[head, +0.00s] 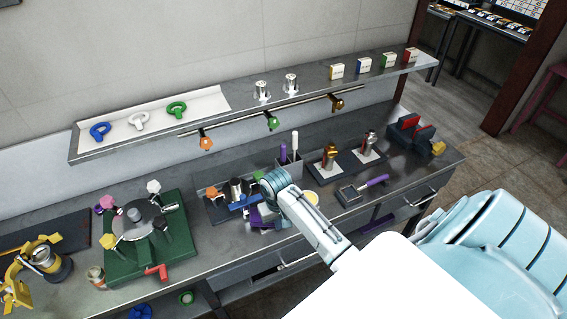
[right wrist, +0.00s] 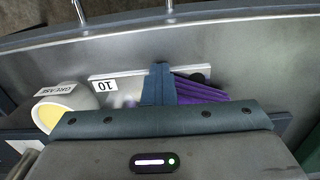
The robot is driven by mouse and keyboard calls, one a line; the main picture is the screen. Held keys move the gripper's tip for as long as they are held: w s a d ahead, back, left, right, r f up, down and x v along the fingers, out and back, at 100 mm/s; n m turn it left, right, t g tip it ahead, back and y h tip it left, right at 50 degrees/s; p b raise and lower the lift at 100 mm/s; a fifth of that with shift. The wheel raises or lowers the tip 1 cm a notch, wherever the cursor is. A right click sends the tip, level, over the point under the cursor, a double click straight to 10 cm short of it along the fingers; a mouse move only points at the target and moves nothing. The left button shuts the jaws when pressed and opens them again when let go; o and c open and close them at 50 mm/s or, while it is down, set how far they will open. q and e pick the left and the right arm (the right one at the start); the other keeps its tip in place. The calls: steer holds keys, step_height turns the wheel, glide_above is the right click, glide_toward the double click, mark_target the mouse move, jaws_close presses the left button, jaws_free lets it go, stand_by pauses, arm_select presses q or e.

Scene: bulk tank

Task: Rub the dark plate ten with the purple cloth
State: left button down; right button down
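My right gripper (head: 250,203) reaches down over the front of the bench; its two fingers (right wrist: 158,84) look closed together in the right wrist view. The purple cloth (right wrist: 200,92) sticks out from the fingers on their right side, and they seem shut on it. It also shows in the head view under the gripper (head: 256,221). A label reading 10 (right wrist: 103,86) stands on a pale strip just beyond the fingers. A shiny patch of the plate (right wrist: 124,101) shows left of the fingers; the rest is hidden by my gripper and the cloth. My left gripper is out of view.
A white grease pot (right wrist: 62,108) with yellow contents stands close left of the fingers in the right wrist view. A green fixture (head: 150,240) stands left on the bench. A purple-handled tool (head: 372,182) lies right. A shelf (head: 230,112) runs above.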

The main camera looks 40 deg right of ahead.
steer(key=shift+w+a+r+t, duration=0.1)
steer(key=shift+w+a+r, duration=0.1)
steer(key=shift+a, duration=0.25)
steer(key=shift+w+a+r+t, duration=0.15)
steer(key=shift+a+r, duration=0.1)
steer(key=shift+a, duration=0.25)
steer(key=shift+w+a+r+t, duration=0.1)
steer(key=shift+w+a+r, duration=0.1)
steer(key=shift+a, duration=0.25)
steer(key=shift+w+d+r, duration=0.1)
steer(key=shift+d+r, duration=0.05)
steer(key=shift+r, duration=1.1)
steer(key=r, duration=0.1)
steer(key=a+r, duration=0.1)
steer(key=r, duration=0.1)
steer(key=shift+w+a, duration=0.1)
steer(key=shift+w, duration=0.1)
steer(key=shift+d+r, duration=0.25)
steer(key=shift+r, duration=0.35)
steer(key=shift+d+r, duration=0.25)
steer(key=shift+r, duration=0.35)
